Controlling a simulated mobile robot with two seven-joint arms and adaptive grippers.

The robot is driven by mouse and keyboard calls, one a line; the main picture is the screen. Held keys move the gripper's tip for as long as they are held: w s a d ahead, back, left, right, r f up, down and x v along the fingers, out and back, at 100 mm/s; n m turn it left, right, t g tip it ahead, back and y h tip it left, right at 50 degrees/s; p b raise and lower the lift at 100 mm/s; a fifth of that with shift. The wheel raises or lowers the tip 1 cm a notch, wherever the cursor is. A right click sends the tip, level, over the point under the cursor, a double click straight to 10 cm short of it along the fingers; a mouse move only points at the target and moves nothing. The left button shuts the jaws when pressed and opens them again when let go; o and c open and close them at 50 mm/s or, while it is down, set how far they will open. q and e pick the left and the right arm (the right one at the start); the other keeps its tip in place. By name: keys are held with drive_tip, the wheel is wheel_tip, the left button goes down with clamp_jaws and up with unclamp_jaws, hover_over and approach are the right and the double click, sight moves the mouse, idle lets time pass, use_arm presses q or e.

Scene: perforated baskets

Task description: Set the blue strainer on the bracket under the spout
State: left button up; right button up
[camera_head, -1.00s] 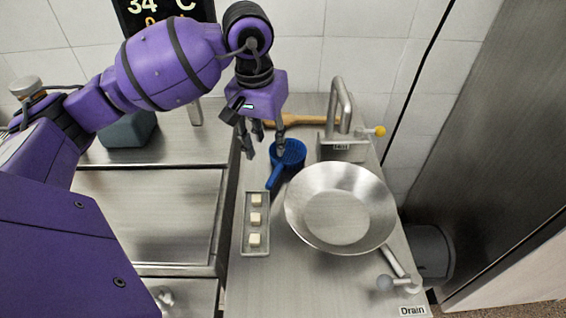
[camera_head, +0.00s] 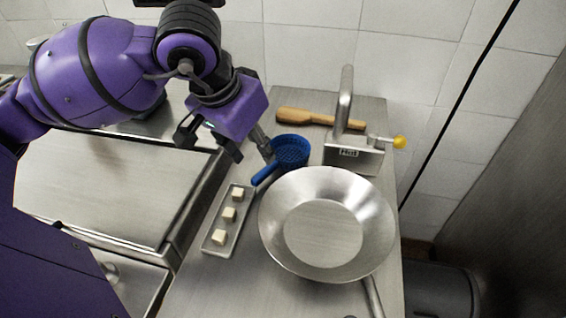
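The blue strainer (camera_head: 291,151) sits on the steel counter, its handle pointing down-left toward a small tray. My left gripper (camera_head: 250,152) is just left of the strainer with its fingers spread. One finger is close to the strainer's left rim; I cannot tell if it touches. Nothing shows between the fingers. The spout (camera_head: 345,98) is a bent steel pipe right of the strainer, above a steel block with a small label (camera_head: 348,153). I cannot clearly make out a separate bracket under it. My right gripper is not in view.
A wide steel pan (camera_head: 325,232) stands in front of the strainer and spout. A narrow tray (camera_head: 213,241) holds three pale cubes. A wooden utensil (camera_head: 303,117) lies behind the strainer. A yellow knob (camera_head: 399,142) sticks out right of the spout. A tiled wall closes the back.

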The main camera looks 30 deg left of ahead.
sight(266, 169)
use_arm(q)
drive_tip(key=shift+d+f, duration=0.1)
drive_tip(key=shift+f, duration=0.05)
drive_tip(key=x, duration=0.7)
drive_tip(key=shift+f, duration=0.25)
clamp_jaws()
